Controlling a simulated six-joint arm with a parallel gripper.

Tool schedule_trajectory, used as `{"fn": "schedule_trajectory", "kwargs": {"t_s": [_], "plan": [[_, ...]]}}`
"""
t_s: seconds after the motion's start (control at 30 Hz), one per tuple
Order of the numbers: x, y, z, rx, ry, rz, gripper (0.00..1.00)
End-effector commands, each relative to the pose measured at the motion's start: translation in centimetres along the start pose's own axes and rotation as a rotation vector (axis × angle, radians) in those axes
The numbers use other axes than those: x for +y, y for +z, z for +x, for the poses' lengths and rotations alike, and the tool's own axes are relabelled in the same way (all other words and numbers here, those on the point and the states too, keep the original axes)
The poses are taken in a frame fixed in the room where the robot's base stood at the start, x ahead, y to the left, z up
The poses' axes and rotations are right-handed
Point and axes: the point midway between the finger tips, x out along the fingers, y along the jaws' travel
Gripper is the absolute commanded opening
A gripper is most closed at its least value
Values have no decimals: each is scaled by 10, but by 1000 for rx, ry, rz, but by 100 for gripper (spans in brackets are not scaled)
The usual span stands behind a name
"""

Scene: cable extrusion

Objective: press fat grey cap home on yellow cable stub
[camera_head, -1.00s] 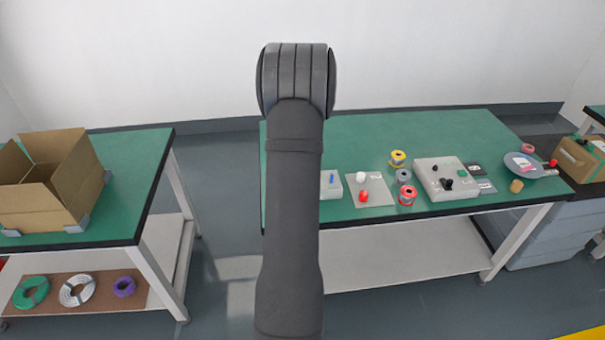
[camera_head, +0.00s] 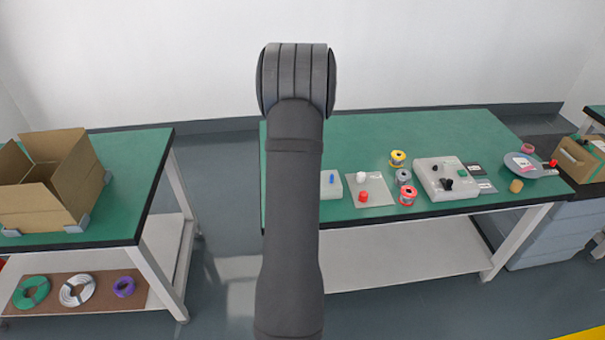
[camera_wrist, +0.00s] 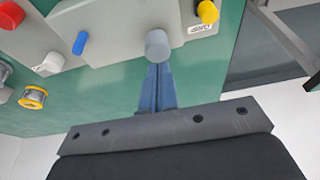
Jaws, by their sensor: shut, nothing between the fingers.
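The fat grey cap (camera_wrist: 158,44) stands at the near edge of a light grey block (camera_wrist: 115,35) in the wrist view. My gripper (camera_wrist: 157,66) is shut and empty, its blue fingertips right at the cap's near side; whether they touch it I cannot tell. A yellow piece (camera_wrist: 207,12) shows on the block to the right of the cap, beside a small label. Whether it is the yellow cable stub I cannot tell. Whatever is under the cap is hidden. In the head view my arm hides the gripper and cap; part of the block (camera_head: 331,190) shows.
A blue peg (camera_wrist: 80,42) stands on the block left of the cap. A white piece (camera_wrist: 50,64), a red piece (camera_wrist: 8,15) and a yellow-rimmed spool (camera_wrist: 33,97) lie further left. A grey fixture (camera_head: 440,185) stands farther right on the green bench (camera_head: 420,130).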

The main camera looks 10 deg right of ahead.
Motion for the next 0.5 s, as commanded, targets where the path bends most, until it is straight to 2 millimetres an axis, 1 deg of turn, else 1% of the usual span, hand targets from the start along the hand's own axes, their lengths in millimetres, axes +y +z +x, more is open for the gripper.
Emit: {"fn": "schedule_trajectory", "kwargs": {"t_s": [0.5], "plan": [[0,1,5,0,0,0,0]]}}
